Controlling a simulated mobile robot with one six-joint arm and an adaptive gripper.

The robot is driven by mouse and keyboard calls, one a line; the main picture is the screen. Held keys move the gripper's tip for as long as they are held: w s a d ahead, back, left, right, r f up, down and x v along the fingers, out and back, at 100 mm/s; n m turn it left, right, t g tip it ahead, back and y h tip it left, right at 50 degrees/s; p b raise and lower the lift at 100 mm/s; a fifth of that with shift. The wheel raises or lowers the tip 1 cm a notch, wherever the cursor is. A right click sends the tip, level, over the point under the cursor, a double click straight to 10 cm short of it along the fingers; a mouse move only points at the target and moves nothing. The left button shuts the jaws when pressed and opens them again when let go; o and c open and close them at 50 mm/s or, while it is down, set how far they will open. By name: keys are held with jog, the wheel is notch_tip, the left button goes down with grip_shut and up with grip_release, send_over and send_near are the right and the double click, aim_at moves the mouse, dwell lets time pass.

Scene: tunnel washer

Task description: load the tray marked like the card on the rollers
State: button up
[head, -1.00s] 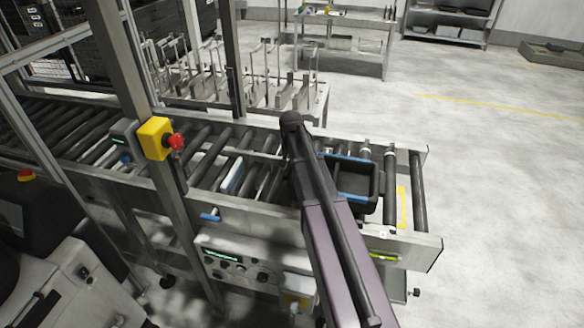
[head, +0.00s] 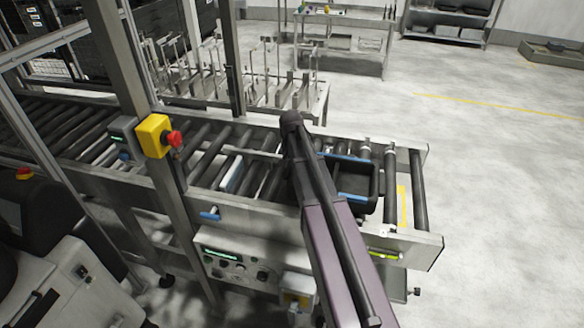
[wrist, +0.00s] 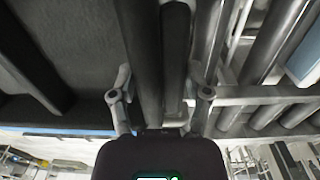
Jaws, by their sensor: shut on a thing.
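A dark tray (head: 358,201) with blue edge strips lies on the rollers near the right end of the conveyor, partly behind my arm. It also shows in the wrist view as a dark floor and walls (wrist: 60,50) on the left. My gripper (wrist: 162,95) has one finger on each side of a dark upright wall and is shut on it; this looks like the tray's left wall. In the head view my gripper is hidden by my own arm. A pale flat piece with a blue edge (head: 232,174) stands among the rollers left of the tray. No marking is legible.
A post carries a yellow box with a red button (head: 155,137) at the conveyor's near side. A rack with upright rods (head: 270,85) stands behind. A yellow-edged marking (head: 402,207) lies near the right end. The floor on the right is clear.

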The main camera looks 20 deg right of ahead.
jog(key=shift+f+b, duration=1.5)
jog(key=shift+f, duration=0.2)
jog(key=o, duration=1.4)
